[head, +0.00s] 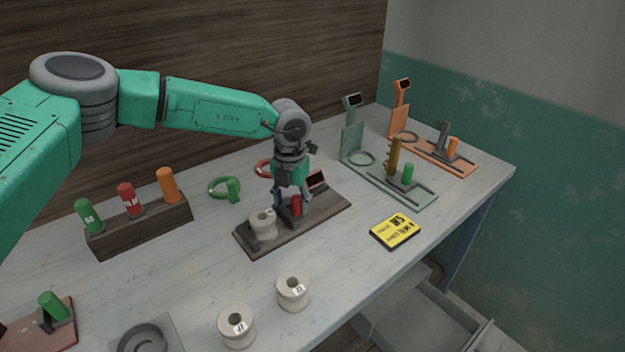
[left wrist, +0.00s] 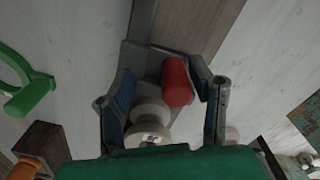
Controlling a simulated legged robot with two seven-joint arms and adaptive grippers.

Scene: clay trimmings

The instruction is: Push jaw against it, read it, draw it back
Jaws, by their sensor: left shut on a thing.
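A measuring gauge on a dark wood board (head: 330,212) stands mid-table, with a sliding jaw (head: 287,217) that carries a red handle (head: 296,207). A white spool (head: 263,222) sits on the board left of the jaw, very close to it; I cannot tell if they touch. My left gripper (head: 292,198) points down and is shut on the red handle. In the left wrist view the red handle (left wrist: 177,82) lies between its fingers, with the spool (left wrist: 152,122) beside it. The gauge's display (head: 317,180) is partly hidden and its reading is not legible. My right gripper is not seen.
Two more spools (head: 237,325) (head: 292,290) stand near the front edge. A wooden rack (head: 140,228) holds green, red and orange cylinders. Green and orange gauges (head: 425,198) (head: 465,165) stand at the right. A yellow-labelled box (head: 396,231) lies near the right edge, above an open drawer.

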